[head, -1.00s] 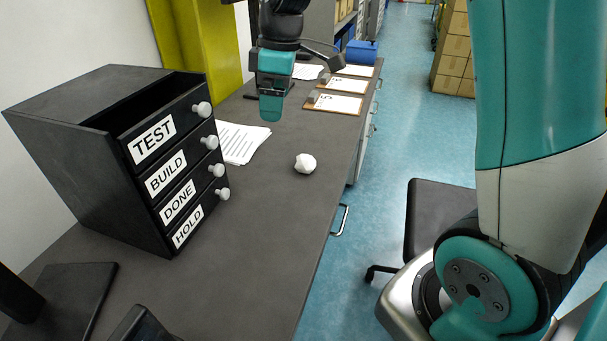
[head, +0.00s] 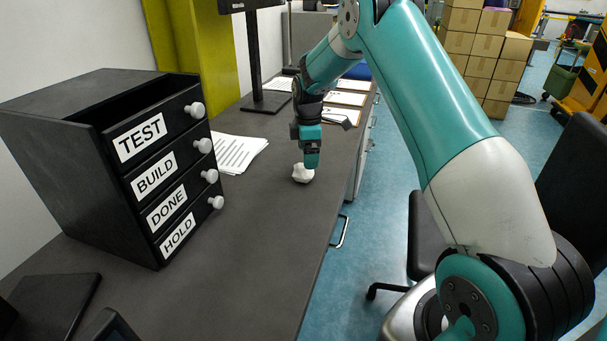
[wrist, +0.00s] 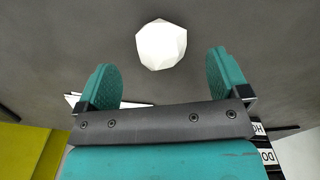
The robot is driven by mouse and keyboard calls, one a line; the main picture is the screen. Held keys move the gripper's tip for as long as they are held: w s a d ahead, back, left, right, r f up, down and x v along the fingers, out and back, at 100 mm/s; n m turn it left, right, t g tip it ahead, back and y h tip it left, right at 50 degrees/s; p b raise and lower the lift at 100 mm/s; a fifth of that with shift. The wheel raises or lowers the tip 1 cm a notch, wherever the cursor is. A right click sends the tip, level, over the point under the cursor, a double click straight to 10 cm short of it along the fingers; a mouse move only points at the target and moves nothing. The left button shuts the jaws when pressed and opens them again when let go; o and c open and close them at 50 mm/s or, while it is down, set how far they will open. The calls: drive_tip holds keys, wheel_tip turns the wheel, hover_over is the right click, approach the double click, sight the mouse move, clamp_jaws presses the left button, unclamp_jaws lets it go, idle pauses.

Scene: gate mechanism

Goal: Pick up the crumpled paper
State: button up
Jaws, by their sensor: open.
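The crumpled paper (head: 303,173) is a small white faceted ball on the dark grey desk, near its right edge. In the wrist view the paper (wrist: 161,45) lies beyond the fingertips, roughly centred between them. My gripper (head: 311,160) points down just above and behind the paper in the head view, overlapping its top edge. In the wrist view my gripper (wrist: 164,72) shows its two teal fingers spread wide with nothing between them. I cannot tell the exact height of the fingertips above the desk.
A monitor stand (head: 262,70) and clipboards (head: 345,98) are behind. The desk (head: 255,245) is clear in front of the paper.

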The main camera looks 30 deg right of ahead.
sight(304, 172)
drive_tip(key=shift+f, duration=3.1)
drive_tip(key=c, duration=1)
